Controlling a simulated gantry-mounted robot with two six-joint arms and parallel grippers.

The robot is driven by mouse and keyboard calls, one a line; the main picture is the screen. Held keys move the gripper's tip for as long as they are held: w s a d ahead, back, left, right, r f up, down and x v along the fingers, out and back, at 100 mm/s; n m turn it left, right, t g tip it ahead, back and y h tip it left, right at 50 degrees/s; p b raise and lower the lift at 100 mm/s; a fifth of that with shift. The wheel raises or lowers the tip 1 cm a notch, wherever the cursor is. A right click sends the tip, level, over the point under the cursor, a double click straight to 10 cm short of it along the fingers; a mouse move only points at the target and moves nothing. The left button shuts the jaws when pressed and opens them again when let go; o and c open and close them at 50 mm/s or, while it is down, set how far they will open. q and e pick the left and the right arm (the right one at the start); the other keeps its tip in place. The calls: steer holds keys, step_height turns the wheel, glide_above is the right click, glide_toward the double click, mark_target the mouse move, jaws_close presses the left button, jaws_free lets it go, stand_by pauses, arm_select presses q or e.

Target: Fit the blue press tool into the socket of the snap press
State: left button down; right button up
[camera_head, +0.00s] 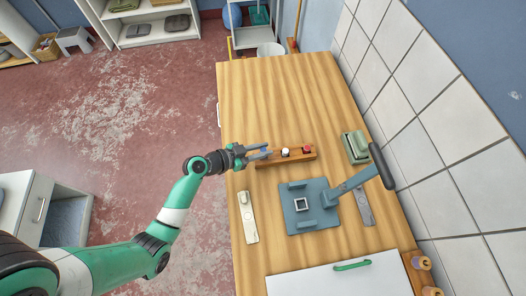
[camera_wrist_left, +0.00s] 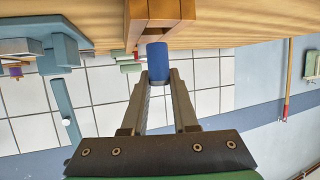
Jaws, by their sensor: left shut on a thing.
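The blue press tool (camera_wrist_left: 157,64) is between the fingertips of my left gripper (camera_wrist_left: 158,78), which is shut on it. The tool is right at the end of the wooden rack (camera_wrist_left: 150,14); I cannot tell whether it is clear of it. A white tool (camera_head: 285,152) and a red tool (camera_head: 307,149) stand in the rack.
A beige flat object (camera_head: 249,222) lies left of the press and a grey strip (camera_head: 363,207) right of it. A green box (camera_head: 355,147) stands by the tiled wall. A white panel with a green handle (camera_head: 352,265) is at the front. The far part of the table (camera_head: 275,95) is clear.

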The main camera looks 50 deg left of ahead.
arm_select(q)
steer(key=s+d+r+p, duration=0.4)
steer(key=s+r+p, duration=0.4)
steer(key=s, duration=0.5)
steer(key=shift+d+r+p, duration=0.3)
steer(key=shift+d+r, duration=0.1)
steer(key=shift+r, duration=0.35)
